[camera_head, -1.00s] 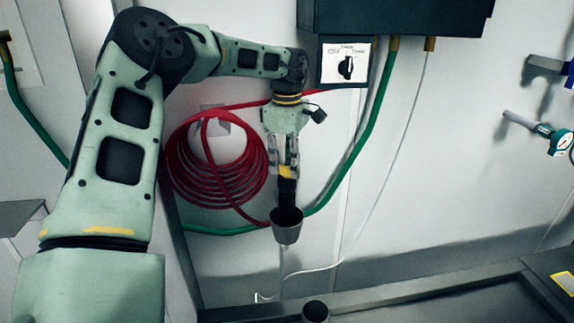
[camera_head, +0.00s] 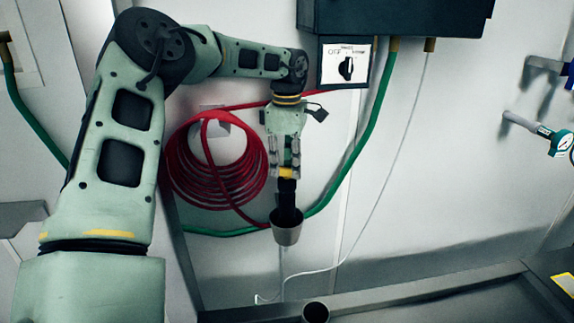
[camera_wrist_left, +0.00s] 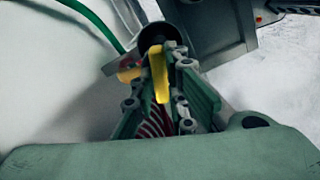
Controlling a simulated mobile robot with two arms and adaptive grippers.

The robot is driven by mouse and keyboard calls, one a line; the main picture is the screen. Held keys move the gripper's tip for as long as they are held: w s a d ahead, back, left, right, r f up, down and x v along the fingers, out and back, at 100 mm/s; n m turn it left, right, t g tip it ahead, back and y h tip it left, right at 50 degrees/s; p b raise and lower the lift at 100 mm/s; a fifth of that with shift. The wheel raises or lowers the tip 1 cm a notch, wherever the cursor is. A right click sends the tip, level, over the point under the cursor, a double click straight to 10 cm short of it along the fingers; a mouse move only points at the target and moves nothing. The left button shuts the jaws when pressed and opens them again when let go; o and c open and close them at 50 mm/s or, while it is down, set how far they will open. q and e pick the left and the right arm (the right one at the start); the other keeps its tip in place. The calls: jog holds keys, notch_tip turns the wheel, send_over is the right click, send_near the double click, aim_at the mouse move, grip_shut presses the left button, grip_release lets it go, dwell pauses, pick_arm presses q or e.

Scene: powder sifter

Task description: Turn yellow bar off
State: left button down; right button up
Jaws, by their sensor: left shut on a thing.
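The yellow bar (camera_head: 288,173) is a short yellow piece at the top of a black shaft above a metal cup-shaped fitting (camera_head: 286,233) in the head view. My left gripper (camera_head: 287,168) points down from above and is shut on the yellow bar. In the left wrist view the yellow bar (camera_wrist_left: 158,74) stands between the two fingers of my left gripper (camera_wrist_left: 165,75), with the dark round fitting beyond it. The fingers hide part of the bar. My right gripper is in neither view.
A dark box (camera_head: 405,15) with a rotary switch panel (camera_head: 345,64) is just right of my left wrist. A coiled red hose (camera_head: 210,185) hangs behind the gripper. A green hose (camera_head: 372,125) passes on the right. A second cup-shaped opening (camera_head: 316,312) is below.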

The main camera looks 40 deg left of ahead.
pick_arm(q)
jog(key=shift+n, duration=0.7)
dwell(2.4)
jog(key=c, duration=1.7)
grip_release()
jog(key=shift+c, duration=0.2)
